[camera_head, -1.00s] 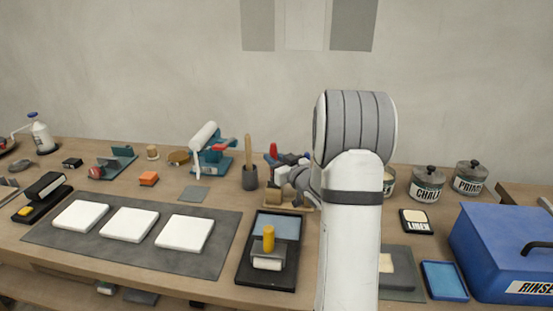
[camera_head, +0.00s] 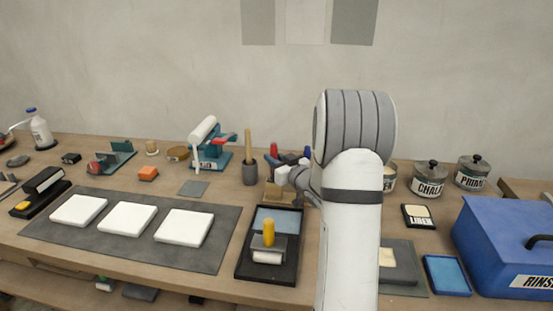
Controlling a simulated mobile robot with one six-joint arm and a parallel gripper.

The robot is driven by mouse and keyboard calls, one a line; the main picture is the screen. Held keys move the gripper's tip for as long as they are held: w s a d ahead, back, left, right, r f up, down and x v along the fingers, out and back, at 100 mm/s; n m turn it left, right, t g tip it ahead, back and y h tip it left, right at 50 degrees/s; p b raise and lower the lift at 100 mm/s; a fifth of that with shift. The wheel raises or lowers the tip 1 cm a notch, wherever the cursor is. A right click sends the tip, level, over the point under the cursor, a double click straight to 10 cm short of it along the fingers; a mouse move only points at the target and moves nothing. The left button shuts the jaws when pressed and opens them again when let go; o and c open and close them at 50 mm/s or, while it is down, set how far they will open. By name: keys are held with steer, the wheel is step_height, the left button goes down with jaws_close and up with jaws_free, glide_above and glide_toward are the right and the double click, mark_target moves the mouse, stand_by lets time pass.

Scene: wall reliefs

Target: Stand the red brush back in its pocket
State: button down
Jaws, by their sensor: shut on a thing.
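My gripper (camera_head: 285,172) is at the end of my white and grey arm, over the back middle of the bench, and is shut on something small. A red handle tip (camera_head: 274,149), which looks like the red brush, stands up at the gripper's far side; its lower part is hidden. A low wooden holder (camera_head: 278,196) lies under the gripper. My wrist covers much of it, so I cannot tell which pocket is which or whether the brush touches it.
A dark pot with a wooden handle (camera_head: 249,174) stands close left of the gripper. A black tray with a yellow-handled roller (camera_head: 268,245) lies in front. Labelled jars (camera_head: 429,182) and a blue box (camera_head: 510,245) stand right. White tiles lie on a grey mat (camera_head: 70,240) at left.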

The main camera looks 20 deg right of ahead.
mark_target(274, 144)
steer(key=c, duration=0.7)
jaws_free()
steer(key=shift+r, duration=0.1)
steer(key=shift+r+p, duration=2.25)
steer(key=shift+r, duration=1.7)
steer(key=shift+a+r, duration=0.15)
steer(key=s+a+f+g+h, duration=0.1)
steer(key=s+a+g, duration=0.4)
steer(key=s, duration=0.6)
steer(key=s+a+f+m+g+h, duration=0.1)
steer(key=s+a+g, duration=0.4)
steer(key=s, duration=0.7)
steer(key=s+a+f+m+g+h, duration=0.1)
steer(key=s+a+g, duration=0.3)
steer(key=s+a, duration=0.4)
steer(key=shift+s+f+g, duration=0.15)
steer(key=shift+s+f, duration=0.05)
steer(key=shift+s, duration=0.5)
steer(key=shift+s+f+g, duration=0.1)
steer(key=shift+s+f, duration=0.15)
steer(key=shift+s, duration=0.4)
steer(key=shift+s+f+g, duration=0.15)
steer(key=shift+s+f, duration=0.05)
steer(key=shift+s, duration=0.5)
